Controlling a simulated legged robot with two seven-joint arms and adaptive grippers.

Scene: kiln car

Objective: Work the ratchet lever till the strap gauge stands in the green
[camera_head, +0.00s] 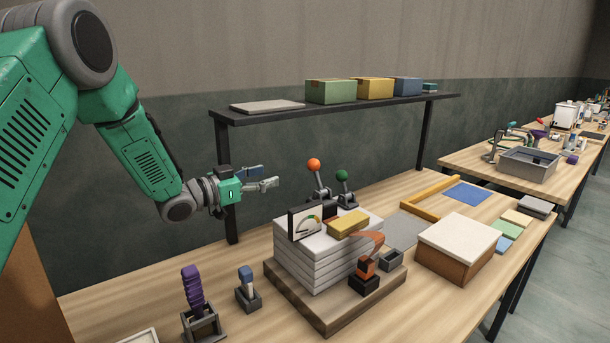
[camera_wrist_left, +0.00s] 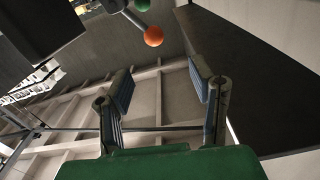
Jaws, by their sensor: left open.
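A stack of white slabs (camera_head: 310,266) stands on a wooden board, with an orange strap (camera_head: 372,238) over its right side. The gauge (camera_head: 306,221) has a white face with a coloured arc and faces left-front; its needle is too small to read. An orange-and-black block (camera_head: 365,270) sits at the strap's lower end. Behind the stack rise a lever with an orange ball (camera_head: 314,165) and one with a green ball (camera_head: 342,175). My left gripper (camera_head: 269,178) is open and empty, left of the orange ball and apart from it. The wrist view also shows the orange ball (camera_wrist_left: 153,36), beyond the fingers.
A black shelf (camera_head: 340,105) with boxes spans the back of the bench. A purple-handled lever (camera_head: 192,290) and a blue-topped lever (camera_head: 246,278) stand at the front left. A white-topped box (camera_head: 458,245) stands at right. A yellow block (camera_head: 348,223) lies on the stack.

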